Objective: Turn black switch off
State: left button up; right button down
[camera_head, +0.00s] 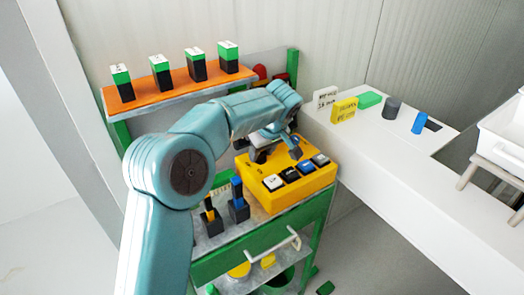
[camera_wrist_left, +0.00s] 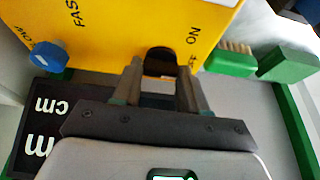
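In the left wrist view a black switch (camera_wrist_left: 160,60) sits on the yellow control box (camera_wrist_left: 110,25), close to the word ON. My left gripper (camera_wrist_left: 160,68) has its two fingers apart, one on each side of the black switch. I cannot tell whether the fingertips touch it. A blue knob (camera_wrist_left: 48,56) near SLOW and FAST lies to the left. In the head view the yellow box (camera_head: 262,192) stands on the green-framed cart, and my left gripper (camera_head: 280,150) is at its back part, where the black switch is hidden. My right gripper is not in view.
White, black, blue and grey buttons (camera_head: 290,174) line the box's front. Two dark holders with upright pieces (camera_head: 211,217) stand left of the box. An orange shelf (camera_head: 180,86) with green-black blocks is behind. A white counter (camera_head: 375,160) with small items is right.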

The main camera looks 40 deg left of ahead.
pick_arm(q)
jog(key=shift+o, duration=0.7)
jog(key=shift+a+r, duration=0.1)
jog(key=shift+a, duration=0.15)
jog(key=shift+d+r, duration=0.3)
jog(key=p+v, duration=0.2)
jog(key=v, duration=1.3)
jog(key=shift+r, duration=0.25)
jog(key=shift+s, duration=0.15)
